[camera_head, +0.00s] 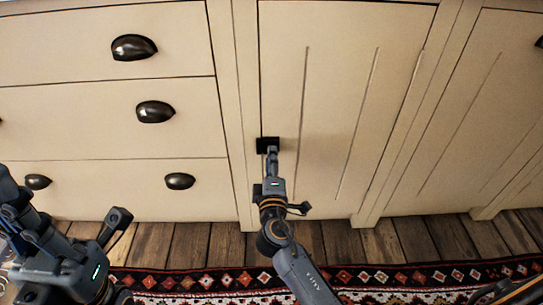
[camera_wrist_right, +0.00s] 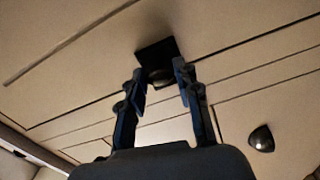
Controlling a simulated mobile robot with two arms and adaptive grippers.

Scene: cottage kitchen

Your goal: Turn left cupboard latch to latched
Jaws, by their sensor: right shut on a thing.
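The left cupboard latch (camera_head: 266,143) is a small black square plate at the left edge of the tan cupboard door (camera_head: 330,110). In the right wrist view, the latch plate (camera_wrist_right: 154,50) has a dark rounded knob (camera_wrist_right: 160,76) at its front. My right gripper (camera_head: 272,155) reaches up to the latch. Its fingers (camera_wrist_right: 160,80) stand on either side of the knob and are shut on it. The gripper hides part of the latch, and I cannot tell which way the knob is turned. My left gripper (camera_head: 22,215) is low at the left, away from the latch; its jaw opening is unclear.
Drawers with dark cup handles (camera_head: 134,47) fill the left side. Another cupboard door (camera_head: 470,110) is at the right. A wooden floor (camera_head: 400,240) and a patterned red rug (camera_head: 400,277) lie in front of the cabinets.

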